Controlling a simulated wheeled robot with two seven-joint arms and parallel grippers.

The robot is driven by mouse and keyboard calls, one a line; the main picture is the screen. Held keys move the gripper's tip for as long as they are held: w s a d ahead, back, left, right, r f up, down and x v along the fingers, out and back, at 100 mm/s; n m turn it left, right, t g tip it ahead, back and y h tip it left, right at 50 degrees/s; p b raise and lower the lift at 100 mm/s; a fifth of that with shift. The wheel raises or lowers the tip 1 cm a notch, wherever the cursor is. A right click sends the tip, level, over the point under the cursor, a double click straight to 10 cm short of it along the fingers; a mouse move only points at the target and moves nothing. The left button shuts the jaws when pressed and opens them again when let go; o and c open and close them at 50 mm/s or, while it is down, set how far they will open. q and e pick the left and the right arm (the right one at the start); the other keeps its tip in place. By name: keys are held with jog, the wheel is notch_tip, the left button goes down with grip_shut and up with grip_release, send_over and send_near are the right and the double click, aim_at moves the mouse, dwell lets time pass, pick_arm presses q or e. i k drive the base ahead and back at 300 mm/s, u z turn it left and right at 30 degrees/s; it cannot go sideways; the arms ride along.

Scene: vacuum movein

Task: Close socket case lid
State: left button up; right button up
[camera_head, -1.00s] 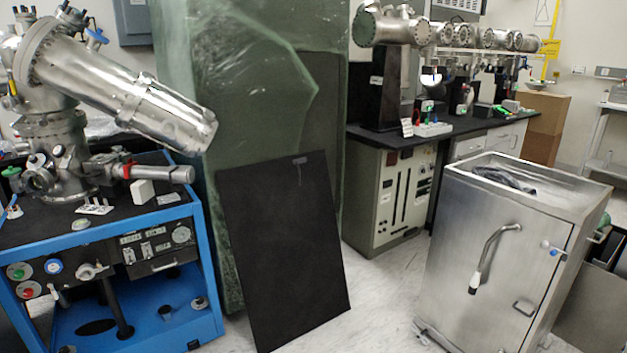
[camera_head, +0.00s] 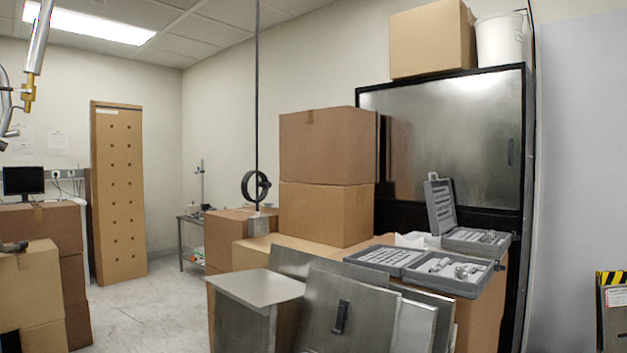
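Two grey cases lie open on a cardboard box at the right of the head view. The rear socket case (camera_head: 478,241) has its lid (camera_head: 440,206) standing up, leaning slightly back to the left. Metal pieces lie in its base. The front case (camera_head: 447,274) lies spread flat, with its other half (camera_head: 385,257) to the left and metal pieces in the right half. Which of the two is the task's case I cannot tell. Neither of my grippers shows in the view.
Leaning metal panels (camera_head: 352,309) and a metal cabinet (camera_head: 258,290) stand in front of the cases. Stacked cardboard boxes (camera_head: 328,147) rise to their left, and a large steel-doored cabinet (camera_head: 450,130) stands behind. Open floor (camera_head: 140,305) lies at the left.

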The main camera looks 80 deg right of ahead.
aim_at(440, 204)
jog(key=z, duration=1.5)
jog(key=i, duration=3.15)
jog(key=z, duration=3.05)
